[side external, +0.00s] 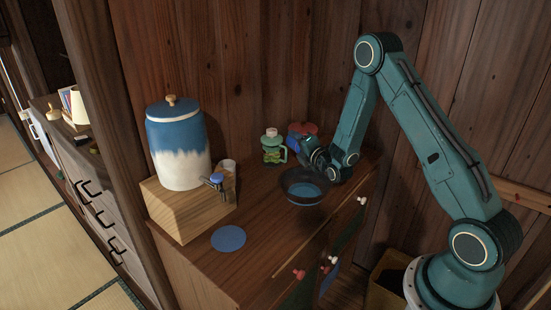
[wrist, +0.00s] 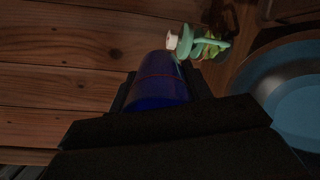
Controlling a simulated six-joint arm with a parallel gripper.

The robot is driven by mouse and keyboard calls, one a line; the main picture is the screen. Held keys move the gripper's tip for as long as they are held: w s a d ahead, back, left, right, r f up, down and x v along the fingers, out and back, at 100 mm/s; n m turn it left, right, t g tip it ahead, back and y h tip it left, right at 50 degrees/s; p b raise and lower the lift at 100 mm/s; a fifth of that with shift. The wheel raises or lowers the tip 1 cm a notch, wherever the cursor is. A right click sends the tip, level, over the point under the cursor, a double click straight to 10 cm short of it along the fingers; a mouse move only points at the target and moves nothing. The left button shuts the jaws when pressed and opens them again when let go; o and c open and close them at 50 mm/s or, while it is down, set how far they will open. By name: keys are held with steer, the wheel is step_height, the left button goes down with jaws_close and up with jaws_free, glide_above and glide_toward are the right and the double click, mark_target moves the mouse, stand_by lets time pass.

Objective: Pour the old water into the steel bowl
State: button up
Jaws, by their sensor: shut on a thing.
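My gripper (side external: 316,155) is at the back of the cabinet top, just behind the bowl. In the wrist view a dark blue cylinder (wrist: 160,82) with a thin red line around it lies between the dark jaws, which are shut on it. Its contents are hidden. In the side view, blue and red shapes (side external: 295,130) show behind the gripper; I cannot tell which part is the held one. The bowl (side external: 304,190) stands on the cabinet top, with a dark rim and a blue lower part. In the wrist view its grey rim and blue inside (wrist: 300,90) are at right.
A green-handled bottle (side external: 272,148) with a pale cap stands left of the gripper. A blue and white dispenser (side external: 180,145) with a tap sits on a wooden block (side external: 190,212) at left, a small cup (side external: 229,166) beside it. A flat blue disc (side external: 229,238) lies in front.

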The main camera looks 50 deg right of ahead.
steer(key=shift+r+g+y, duration=0.35)
steer(key=shift+g+y, duration=0.05)
steer(key=shift+g, duration=0.65)
steer(key=shift+r+g+y, duration=0.3)
steer(key=shift+g+y, duration=0.1)
steer(key=shift+g, duration=0.65)
steer(key=shift+r+g+y, duration=0.3)
steer(key=shift+g+y, duration=0.1)
steer(key=shift+g, duration=0.5)
steer(key=shift+r+g+y, duration=0.25)
steer(key=shift+g+y, duration=0.15)
steer(key=shift+g, duration=0.5)
steer(key=shift+r+g+y, duration=0.3)
steer(key=shift+g+y, duration=0.1)
steer(key=shift+g, duration=0.65)
steer(key=shift+r+g+y, duration=0.25)
steer(key=shift+g+y, duration=0.15)
steer(key=shift+g, duration=0.65)
steer(key=shift+r+g+y, duration=0.3)
steer(key=shift+g+y, duration=0.1)
steer(key=shift+g, duration=0.55)
steer(key=shift+r+g+y, duration=0.25)
steer(key=shift+g+y, duration=0.15)
steer(key=shift+g, duration=0.55)
steer(key=shift+a, duration=0.1)
